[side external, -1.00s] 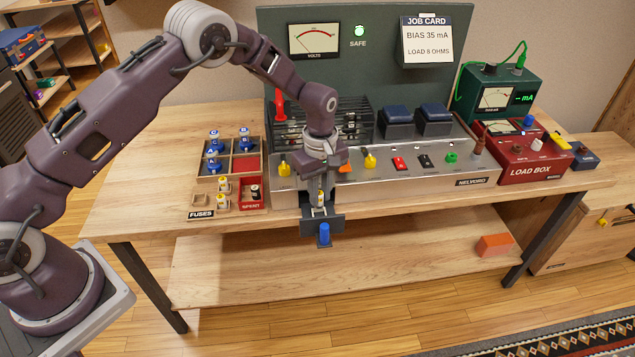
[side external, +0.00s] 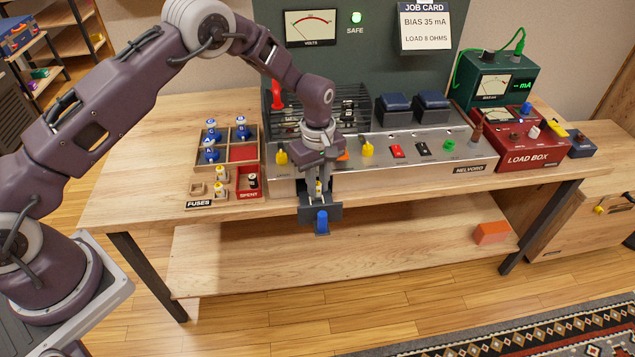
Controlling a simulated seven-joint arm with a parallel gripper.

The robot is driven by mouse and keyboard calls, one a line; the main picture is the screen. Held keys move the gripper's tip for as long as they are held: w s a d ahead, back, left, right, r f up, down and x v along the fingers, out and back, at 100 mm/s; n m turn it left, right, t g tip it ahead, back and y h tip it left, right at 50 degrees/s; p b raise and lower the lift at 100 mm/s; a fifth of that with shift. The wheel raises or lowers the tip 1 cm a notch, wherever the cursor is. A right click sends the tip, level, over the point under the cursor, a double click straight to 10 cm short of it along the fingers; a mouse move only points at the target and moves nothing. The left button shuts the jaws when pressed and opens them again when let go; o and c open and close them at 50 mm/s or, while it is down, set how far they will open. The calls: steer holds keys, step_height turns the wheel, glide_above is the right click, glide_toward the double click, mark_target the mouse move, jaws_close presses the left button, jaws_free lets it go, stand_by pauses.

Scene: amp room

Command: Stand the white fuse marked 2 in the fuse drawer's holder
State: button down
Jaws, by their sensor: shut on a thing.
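My gripper (side external: 318,178) points down over the open fuse drawer (side external: 308,215) at the amp's front. It is shut on a small white and yellow fuse (side external: 319,187), held upright in or just above the drawer's holder. The fingers and the small size hide whether its foot is seated, and I cannot read its number. A blue knob or handle (side external: 322,222) stands at the drawer's front. More white and yellow fuses (side external: 220,174) stand in the fuse rack (side external: 198,188) at left.
The red SPENT tray (side external: 243,191) holds a dark fuse. A wooden box (side external: 217,148) with blue-topped tubes stands behind. The red load box (side external: 515,148) is at right. Bare tabletop lies left of the rack.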

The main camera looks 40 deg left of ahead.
steer(key=shift+f, duration=1.5)
stand_by(0.7)
steer(key=c, duration=1.2)
jaws_free()
steer(key=shift+c, duration=0.2)
step_height(320, 180, up, 7)
